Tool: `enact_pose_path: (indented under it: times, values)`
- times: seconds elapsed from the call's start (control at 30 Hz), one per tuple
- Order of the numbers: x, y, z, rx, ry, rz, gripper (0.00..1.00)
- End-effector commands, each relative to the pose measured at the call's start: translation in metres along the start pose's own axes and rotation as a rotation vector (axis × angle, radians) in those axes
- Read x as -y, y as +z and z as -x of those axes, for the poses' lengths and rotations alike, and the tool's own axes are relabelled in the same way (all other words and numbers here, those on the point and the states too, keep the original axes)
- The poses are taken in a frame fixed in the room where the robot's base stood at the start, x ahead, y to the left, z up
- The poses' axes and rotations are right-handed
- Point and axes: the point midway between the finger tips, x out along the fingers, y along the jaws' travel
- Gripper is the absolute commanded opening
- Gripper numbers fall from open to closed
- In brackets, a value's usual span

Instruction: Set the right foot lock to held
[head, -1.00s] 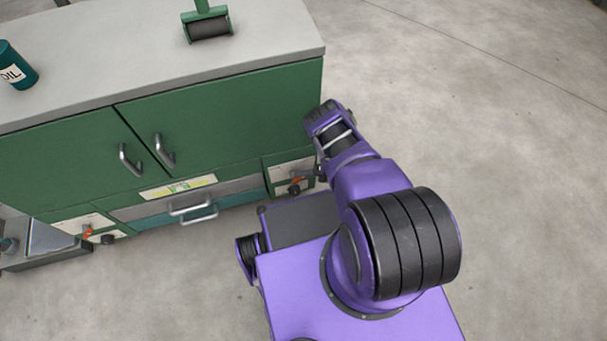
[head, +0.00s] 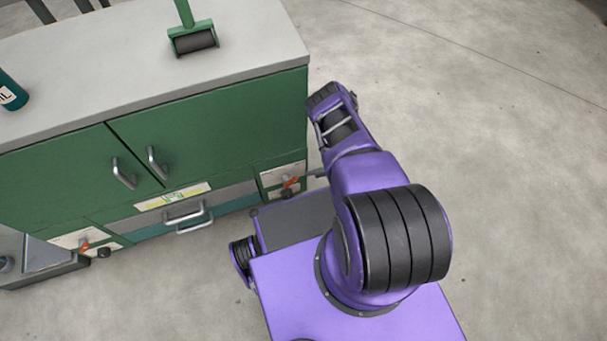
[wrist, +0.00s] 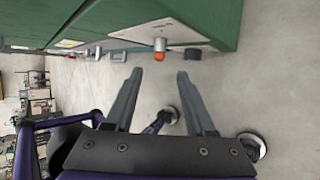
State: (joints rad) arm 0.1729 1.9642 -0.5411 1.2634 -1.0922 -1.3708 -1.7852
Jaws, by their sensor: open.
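The right foot lock is a small lever with an orange-red handle (head: 290,182) on a pale plate at the cabinet's lower right corner. In the wrist view its orange tip (wrist: 159,56) points toward the camera, just beyond the space between my fingertips. My gripper (wrist: 159,76) is open and empty, its two grey fingers on either side of the lever's line. I cannot see any contact. In the head view my arm hides most of the gripper; only a grey part shows beside the plate. The lever's setting cannot be read for sure.
A black knob (wrist: 193,54) sits close beside the lever. The green cabinet (head: 220,125) has door handles and a drawer handle (head: 195,222). A similar orange lever (head: 84,245) is at its lower left. Open floor (head: 500,170) lies to the right.

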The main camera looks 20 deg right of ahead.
Motion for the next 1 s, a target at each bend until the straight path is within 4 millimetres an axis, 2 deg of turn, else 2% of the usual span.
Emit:
enact_pose_path:
  times: [0.03,0.1,0.33,0.5,1.0]
  values:
    - [-0.001,0.001,0.014,0.002,-0.002,-0.002,0.55]
    - [-0.001,0.001,0.029,0.002,-0.002,-0.001,0.55]
    - [0.0,0.0,0.061,0.001,-0.001,0.0,0.55]
    - [0.0,0.0,0.069,0.0,0.001,0.001,0.55]
    - [0.0,0.0,0.068,0.0,0.0,0.001,0.55]
